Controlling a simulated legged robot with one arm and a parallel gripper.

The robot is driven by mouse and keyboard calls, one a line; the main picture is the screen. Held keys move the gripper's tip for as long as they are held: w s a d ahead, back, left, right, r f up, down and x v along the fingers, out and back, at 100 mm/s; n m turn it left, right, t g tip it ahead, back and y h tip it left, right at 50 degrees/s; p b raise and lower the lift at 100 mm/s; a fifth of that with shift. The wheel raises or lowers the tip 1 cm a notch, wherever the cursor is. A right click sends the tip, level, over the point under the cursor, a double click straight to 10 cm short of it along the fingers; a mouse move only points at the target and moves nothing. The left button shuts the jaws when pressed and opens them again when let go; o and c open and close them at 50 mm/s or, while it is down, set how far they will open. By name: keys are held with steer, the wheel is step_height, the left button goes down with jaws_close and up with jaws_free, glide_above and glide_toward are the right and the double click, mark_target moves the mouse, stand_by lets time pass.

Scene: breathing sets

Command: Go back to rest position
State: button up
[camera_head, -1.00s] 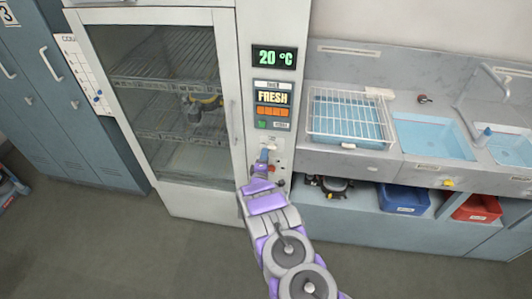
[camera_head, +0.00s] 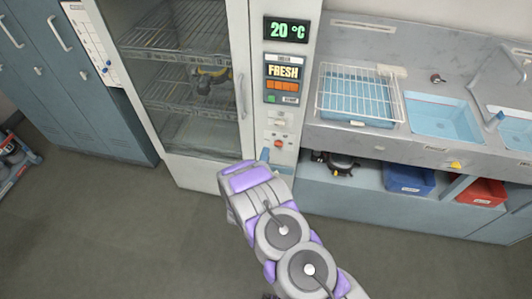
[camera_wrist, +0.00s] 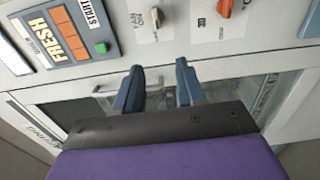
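My gripper (camera_wrist: 158,88) shows in the wrist view with its two blue-grey fingers apart and nothing between them. It is in front of the drying cabinet's control panel (camera_wrist: 190,20), apart from it as far as I can tell. In the head view my arm reaches up from the bottom, and only a bit of a finger shows past the wrist. The cabinet (camera_head: 192,172) has a closed glass door, a green 20 °C display (camera_head: 287,30) and a FRESH label (camera_head: 284,71). A yellow and dark breathing set (camera_head: 212,76) is inside on a rack.
A steel counter with a wire rack (camera_head: 360,95) and blue water basins (camera_head: 440,118) stands to the right. Below are a dark mask-like item (camera_head: 342,163), a blue bin (camera_head: 408,180) and a red bin (camera_head: 481,192). Blue lockers (camera_head: 75,100) stand left. The floor (camera_head: 130,240) in front is clear.

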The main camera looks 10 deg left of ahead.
stand_by(0.5)
steer(key=w+r+m+g, duration=0.3)
steer(key=r+m, duration=0.1)
steer(key=s+d+r+m+g+y+b, duration=0.1)
steer(key=s+d+r+m+g+y, duration=0.2)
steer(key=r, duration=0.4)
steer(key=s+d+r+m+g+b, duration=0.1)
steer(key=s+d+r+m+g, duration=0.15)
steer(key=s+r+g, duration=0.3)
steer(key=s+d+r+m+g, duration=0.2)
steer(key=s+d+r, duration=0.2)
steer(key=s, duration=0.9)
steer(key=s+d+r+m+g+h+b, duration=0.1)
steer(key=s+d+r+m+g, duration=0.2)
steer(key=s+d, duration=0.6)
steer(key=s+d+r+m+g+h+b, duration=0.1)
steer(key=s+d+r+m+g, duration=0.2)
steer(key=s, duration=1.5)
steer(key=d+r, duration=0.2)
steer(key=d, duration=0.2)
steer(key=shift+s+d, duration=0.15)
